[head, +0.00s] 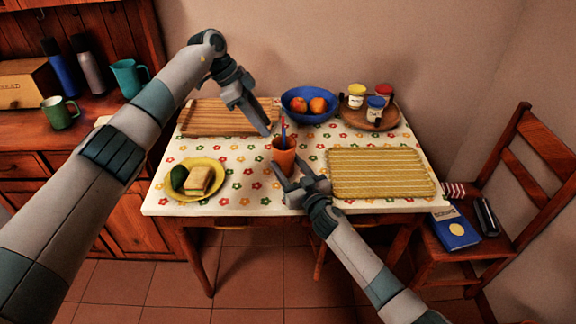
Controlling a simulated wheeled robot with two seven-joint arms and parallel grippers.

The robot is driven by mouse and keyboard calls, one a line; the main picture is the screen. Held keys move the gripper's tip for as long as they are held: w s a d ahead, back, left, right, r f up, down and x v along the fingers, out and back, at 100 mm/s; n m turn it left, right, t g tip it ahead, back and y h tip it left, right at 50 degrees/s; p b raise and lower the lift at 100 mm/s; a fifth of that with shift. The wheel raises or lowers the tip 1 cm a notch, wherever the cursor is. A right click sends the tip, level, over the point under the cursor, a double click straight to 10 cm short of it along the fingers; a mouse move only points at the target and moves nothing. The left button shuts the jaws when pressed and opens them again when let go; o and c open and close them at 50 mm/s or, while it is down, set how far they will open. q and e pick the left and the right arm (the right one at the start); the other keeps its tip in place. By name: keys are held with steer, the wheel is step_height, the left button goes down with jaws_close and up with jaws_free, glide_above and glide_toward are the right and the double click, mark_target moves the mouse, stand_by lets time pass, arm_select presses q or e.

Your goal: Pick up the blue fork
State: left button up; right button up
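An orange cup (284,160) stands on the flowered tabletop in the middle of the head view. A thin blue handle (283,130), apparently the blue fork, sticks up out of it; its lower part is hidden in the cup. A reddish utensil seems to stand beside it. My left gripper (265,130) points down just left of and above the cup, apart from the blue handle; its finger gap is not clear. My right gripper (289,170) is open, its two fingers spread at the near side of the cup. Whether they touch it cannot be told.
A yellow plate (220,187) with a sandwich and an avocado is at left. A striped wooden board (192,119), a blue fruit bowl (309,118) and a round jar tray (396,122) are behind. A yellow mat (385,175) lies clear at right. A chair (500,195) stands right of the table.

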arm_select(q)
steer(key=shift+s+d+r+m+y, duration=0.1)
steer(key=shift+d+r+m+y, duration=0.3)
steer(key=shift+m, duration=0.3)
steer(key=shift+c, duration=0.3)
steer(key=m+t+y, duration=0.5)
steer(key=m, duration=1.1)
glide_toward(284, 137)
steer(key=r, duration=0.2)
steer(key=shift+s+d+f, duration=0.1)
steer(key=shift+d+f, duration=0.1)
steer(key=shift+d, duration=0.05)
steer(key=x, duration=0.6)
steer(key=shift+f+g, duration=0.3)
steer(key=shift+f, duration=0.1)
steer(key=shift+a+x, duration=0.15)
steer(key=shift+x, duration=1.15)
steer(key=shift+a+x, duration=0.1)
steer(key=shift+x, duration=1.25)
